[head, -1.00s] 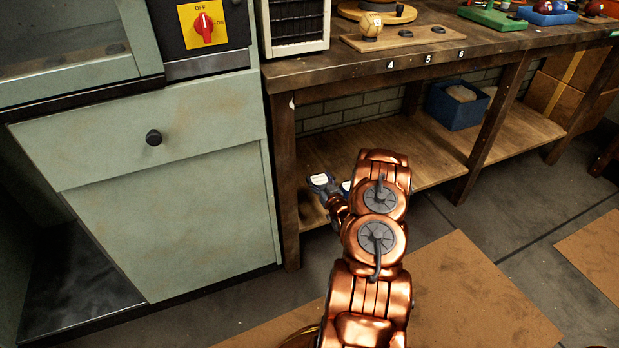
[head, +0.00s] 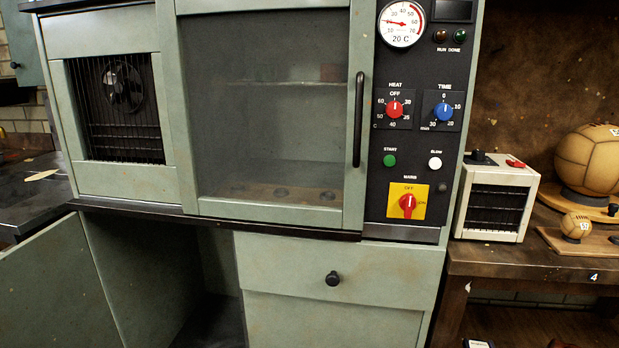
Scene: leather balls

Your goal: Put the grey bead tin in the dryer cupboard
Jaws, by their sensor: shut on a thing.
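The dryer cabinet (head: 250,222) fills the middle of the head view. Its glass-fronted door (head: 270,100), with a black vertical handle, is shut. Below and to the left is an open cupboard bay (head: 150,270) with a dark floor and no tin seen in it; a green panel, seemingly its door (head: 45,290), stands out at the left. A small white-labelled thing (head: 478,344) just shows at the bottom edge, too cut off to tell whether it is the grey bead tin.
A drawer front with a black knob (head: 333,278) is shut beside the open bay. The control panel (head: 415,150) has a red and yellow switch (head: 408,205). A white heater (head: 497,200) and leather balls (head: 589,160) stand on the bench at the right.

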